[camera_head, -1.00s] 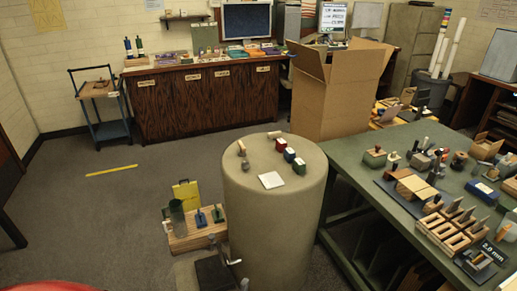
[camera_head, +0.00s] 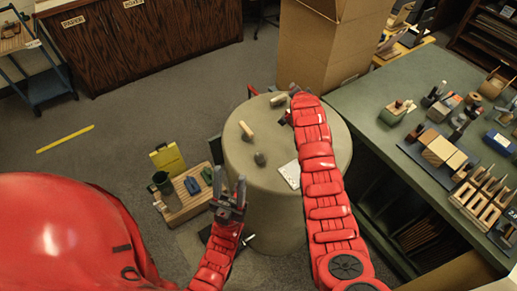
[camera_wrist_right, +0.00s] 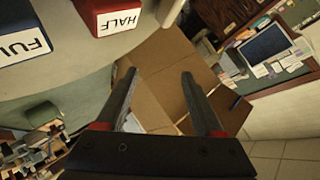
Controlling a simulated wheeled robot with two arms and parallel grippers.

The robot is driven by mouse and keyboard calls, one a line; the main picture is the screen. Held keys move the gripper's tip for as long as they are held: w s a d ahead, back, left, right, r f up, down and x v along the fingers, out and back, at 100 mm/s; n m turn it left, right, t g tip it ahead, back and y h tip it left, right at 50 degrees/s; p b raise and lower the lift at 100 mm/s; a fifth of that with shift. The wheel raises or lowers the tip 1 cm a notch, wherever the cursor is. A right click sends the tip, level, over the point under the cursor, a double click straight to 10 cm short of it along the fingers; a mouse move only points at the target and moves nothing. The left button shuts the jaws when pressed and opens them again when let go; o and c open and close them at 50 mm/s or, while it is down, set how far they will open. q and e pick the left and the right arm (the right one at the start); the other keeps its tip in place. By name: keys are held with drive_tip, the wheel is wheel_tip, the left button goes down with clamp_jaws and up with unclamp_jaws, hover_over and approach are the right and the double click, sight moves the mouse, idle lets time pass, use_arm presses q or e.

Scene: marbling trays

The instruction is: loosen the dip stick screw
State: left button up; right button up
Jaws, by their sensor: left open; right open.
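I cannot pick out a dip stick screw for certain. On the round pedestal (camera_head: 233,178) lie a pale wooden peg (camera_head: 246,130), a small dark grey piece (camera_head: 260,159), a cream peg (camera_head: 278,99) and a white card (camera_head: 288,172). My left gripper (camera_head: 229,184) is open and empty, in front of the pedestal's left side. A light metal handle (camera_head: 249,239) shows low beside it. My right arm crosses the pedestal top. In the right wrist view my right gripper (camera_wrist_right: 158,84) is open with nothing between its fingers. A red HALF block (camera_wrist_right: 112,14) and a FULL block (camera_wrist_right: 20,30) lie beyond it.
A low wooden stand (camera_head: 187,209) with a green cup and a yellow case (camera_head: 167,158) stands left of the pedestal. A tall cardboard box (camera_head: 325,55) is behind. A green table (camera_head: 375,85) with tools is at right.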

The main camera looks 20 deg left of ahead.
drive_tip(key=s+a+r+m+g+h, duration=0.1)
drive_tip(key=s+a+r+m+g, duration=0.25)
drive_tip(key=s+g, duration=0.2)
drive_tip(key=m+g+h+p, duration=0.2)
drive_tip(key=m+g, duration=0.1)
drive_tip(key=g, duration=0.3)
approach(259, 156)
wheel_tip(259, 156, down, 7)
drive_tip(key=shift+d+r+p, duration=0.1)
drive_tip(key=shift+p, duration=0.75)
drive_tip(key=shift+f, duration=0.95)
clamp_jaws()
